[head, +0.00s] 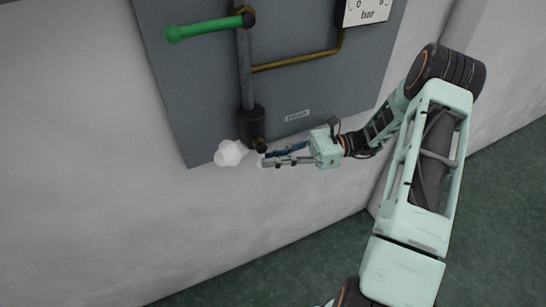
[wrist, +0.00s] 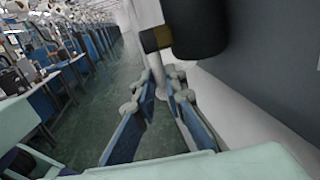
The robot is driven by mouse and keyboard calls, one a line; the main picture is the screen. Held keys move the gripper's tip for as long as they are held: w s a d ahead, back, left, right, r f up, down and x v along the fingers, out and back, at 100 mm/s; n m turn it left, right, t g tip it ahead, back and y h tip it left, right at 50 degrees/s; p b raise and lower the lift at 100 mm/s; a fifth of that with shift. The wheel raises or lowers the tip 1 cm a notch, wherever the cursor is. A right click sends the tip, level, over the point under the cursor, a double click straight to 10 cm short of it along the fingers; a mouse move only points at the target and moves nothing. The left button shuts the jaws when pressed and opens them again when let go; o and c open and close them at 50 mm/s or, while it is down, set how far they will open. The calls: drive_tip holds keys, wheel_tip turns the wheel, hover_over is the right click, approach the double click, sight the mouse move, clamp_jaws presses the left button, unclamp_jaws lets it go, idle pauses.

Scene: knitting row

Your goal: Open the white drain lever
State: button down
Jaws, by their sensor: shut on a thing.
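The white drain lever (head: 230,153) ends in a pale rounded knob at the lower edge of the grey panel, beside the dark valve body at the foot of the vertical pipe. My gripper (head: 264,158) reaches in from the right, with its fingertips just right of the knob. In the wrist view the fingers (wrist: 161,90) are close together at the pale lever (wrist: 153,58), below the brass stem. My gripper is shut on the lever. The exact contact is hidden by the fingertips and the knob.
The dark valve body (head: 252,122) is just above my fingers. A green lever (head: 210,28), a brass pipe (head: 295,60) and a gauge marked bar (head: 365,10) are higher on the grey panel (head: 190,100). The wall and floor below my gripper are clear.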

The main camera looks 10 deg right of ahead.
drive_tip(key=c, duration=2)
unclamp_jaws()
drive_tip(key=shift+o, duration=0.2)
drive_tip(key=w+d, duration=0.1)
drive_tip(key=d, duration=1.1)
drive_tip(key=shift+w, duration=0.2)
drive_tip(key=shift+a+f, duration=0.1)
